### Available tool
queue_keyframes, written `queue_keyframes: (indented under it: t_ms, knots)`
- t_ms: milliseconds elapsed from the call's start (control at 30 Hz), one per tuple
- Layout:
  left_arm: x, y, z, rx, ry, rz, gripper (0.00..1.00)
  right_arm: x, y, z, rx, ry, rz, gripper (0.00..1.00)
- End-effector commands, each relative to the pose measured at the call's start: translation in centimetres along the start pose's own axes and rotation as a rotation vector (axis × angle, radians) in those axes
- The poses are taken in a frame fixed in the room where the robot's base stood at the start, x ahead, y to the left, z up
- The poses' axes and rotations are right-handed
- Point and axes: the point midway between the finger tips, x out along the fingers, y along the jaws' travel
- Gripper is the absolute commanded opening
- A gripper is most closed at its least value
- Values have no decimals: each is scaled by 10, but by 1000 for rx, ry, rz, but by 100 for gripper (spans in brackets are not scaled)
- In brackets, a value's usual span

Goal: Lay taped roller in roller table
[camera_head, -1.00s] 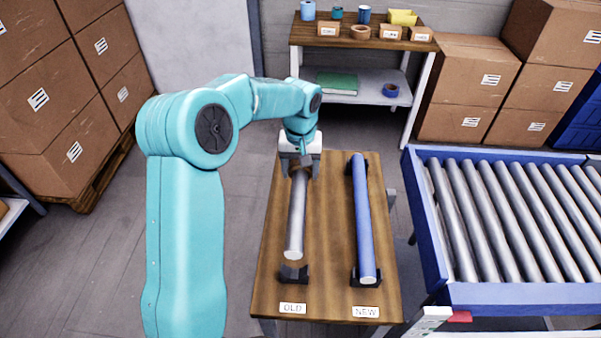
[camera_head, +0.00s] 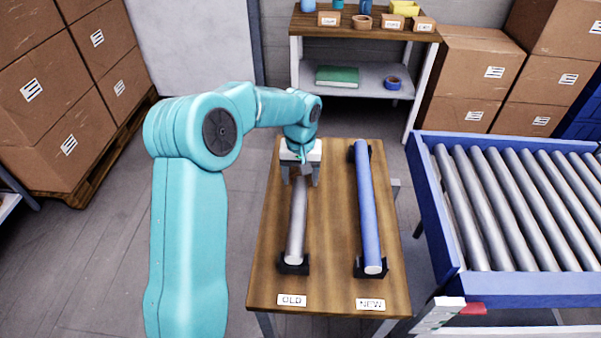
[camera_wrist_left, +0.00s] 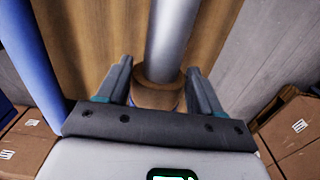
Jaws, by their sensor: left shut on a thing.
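A grey metal roller (camera_head: 298,222) lies lengthwise on the OLD side of the wooden table (camera_head: 330,285). Its near end is at the front black cradle (camera_head: 292,268); I cannot tell whether it rests in it. My left gripper (camera_head: 303,176) is shut on the roller near its far end. In the left wrist view, the gripper's fingers (camera_wrist_left: 160,90) stand either side of a brown band (camera_wrist_left: 157,90) around the grey roller (camera_wrist_left: 172,42). The gripper hides the roller's far end. The blue roller table (camera_head: 500,292) with several grey rollers stands at the right. My right gripper is out of view.
A blue roller (camera_head: 368,210) lies in black cradles on the NEW side, close beside the grey one. A shelf (camera_head: 365,80) with small items stands behind. Cardboard boxes are stacked left (camera_head: 60,90) and back right (camera_head: 465,85). A floor gap separates the two tables.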

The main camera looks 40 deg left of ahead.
Motion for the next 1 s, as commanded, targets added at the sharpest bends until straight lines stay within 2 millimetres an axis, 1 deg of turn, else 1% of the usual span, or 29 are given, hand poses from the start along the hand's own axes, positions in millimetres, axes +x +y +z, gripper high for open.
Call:
queue_keyframes:
  t_ms: [33,133,467,500,567,867,933,1000]
  knots:
    - [8,0,0,0,1,0,17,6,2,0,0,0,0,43]
    - [13,0,0,0,0,0,17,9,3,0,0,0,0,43]
    - [14,0,0,0,1,0,17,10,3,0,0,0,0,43]
    - [14,0,0,0,1,0,75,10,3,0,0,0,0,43]
    - [14,0,0,0,1,0,95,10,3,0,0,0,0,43]
    - [14,0,0,0,-1,-1,95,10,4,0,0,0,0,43]
    - [10,0,0,0,1,0,95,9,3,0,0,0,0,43]
    - [0,0,-1,-1,3,0,95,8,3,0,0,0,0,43]
